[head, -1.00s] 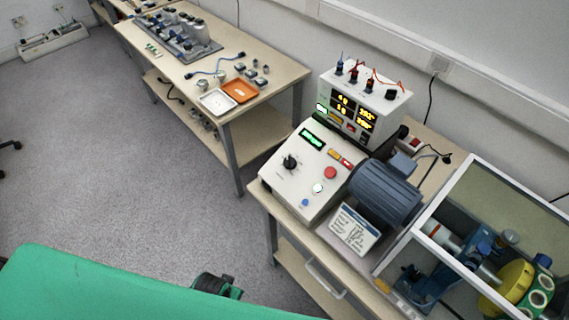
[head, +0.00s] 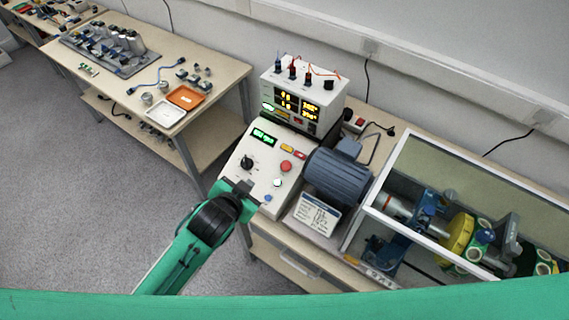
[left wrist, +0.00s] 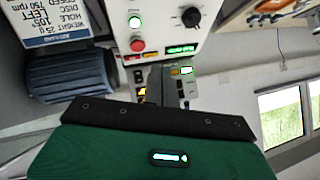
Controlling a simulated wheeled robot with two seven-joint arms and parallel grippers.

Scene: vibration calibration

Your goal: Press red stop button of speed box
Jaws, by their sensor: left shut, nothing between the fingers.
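The speed box (head: 232,170) is a white box with a sloped panel, a green display, a black knob (head: 246,163) and small coloured buttons. Its round red stop button (head: 286,166) sits on the panel's right side. In the left wrist view the red button (left wrist: 137,45) shows above the fingers, not covered. My left gripper (head: 243,191) is shut and empty at the box's front left edge, left of and nearer than the red button. Its grey fingers (left wrist: 162,80) show end-on in the left wrist view. My right gripper is out of view.
A blue-grey motor (head: 338,175) stands right of the box, with a text card (head: 311,214) in front. A white meter unit (head: 330,112) with leads stands behind. A framed rotor guard (head: 350,222) is farther right. Another bench (head: 225,72) stands at left, with floor between.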

